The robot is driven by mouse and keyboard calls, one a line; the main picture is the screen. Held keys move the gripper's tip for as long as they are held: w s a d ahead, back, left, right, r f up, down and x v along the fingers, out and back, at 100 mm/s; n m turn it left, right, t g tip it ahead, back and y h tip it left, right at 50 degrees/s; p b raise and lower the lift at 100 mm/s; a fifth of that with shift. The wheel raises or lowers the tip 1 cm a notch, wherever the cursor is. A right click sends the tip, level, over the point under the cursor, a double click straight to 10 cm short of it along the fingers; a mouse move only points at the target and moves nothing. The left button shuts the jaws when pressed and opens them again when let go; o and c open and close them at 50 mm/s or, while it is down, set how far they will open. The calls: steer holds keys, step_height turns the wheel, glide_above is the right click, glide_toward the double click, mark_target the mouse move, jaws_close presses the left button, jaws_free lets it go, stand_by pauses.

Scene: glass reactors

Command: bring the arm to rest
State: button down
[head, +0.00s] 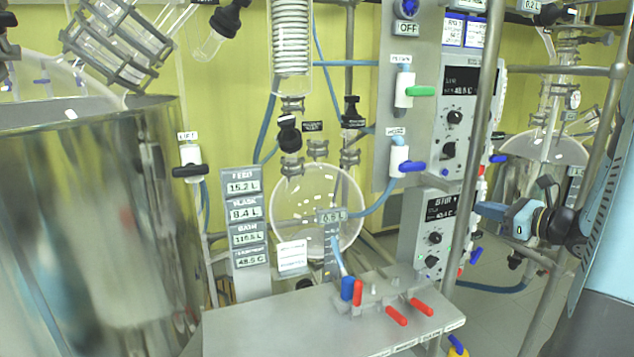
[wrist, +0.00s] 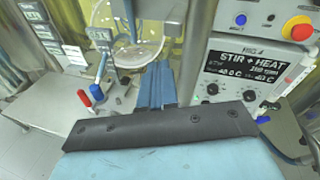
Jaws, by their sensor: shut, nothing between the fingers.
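My gripper (wrist: 155,85) shows in the wrist view as two blue fingers lying together, shut with nothing between them. In the head view my gripper (head: 487,210) is at the right, its blue fingers pointing left toward the grey control panel. It appears in front of the panel's right edge; I cannot tell the gap. My light-blue arm comes in from the right edge of that view.
A STIR + HEAT control box (wrist: 246,82) with a red stop button (wrist: 298,28) is close to the right. A grey bench with red handles (head: 397,315) stands low in the middle. A round glass flask (head: 318,205) hangs behind. A large metal vessel (head: 90,220) fills the left.

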steer(key=s+a+r+n+g, duration=0.1)
steer(key=s+a+n+g, duration=0.5)
steer(key=a, duration=0.3)
steer(key=s+a+n+g, duration=0.3)
steer(key=s+a+n, duration=0.2)
steer(key=a+n, duration=0.25)
steer(key=s+r+n+t+h, duration=0.1)
steer(key=s+r+n+h, duration=0.3)
steer(key=s+n+h, duration=0.5)
steer(key=shift+s+r+n, duration=0.25)
steer(key=shift+s+n, duration=1.1)
steer(key=shift+n, duration=0.9)
steer(key=shift+d, duration=0.1)
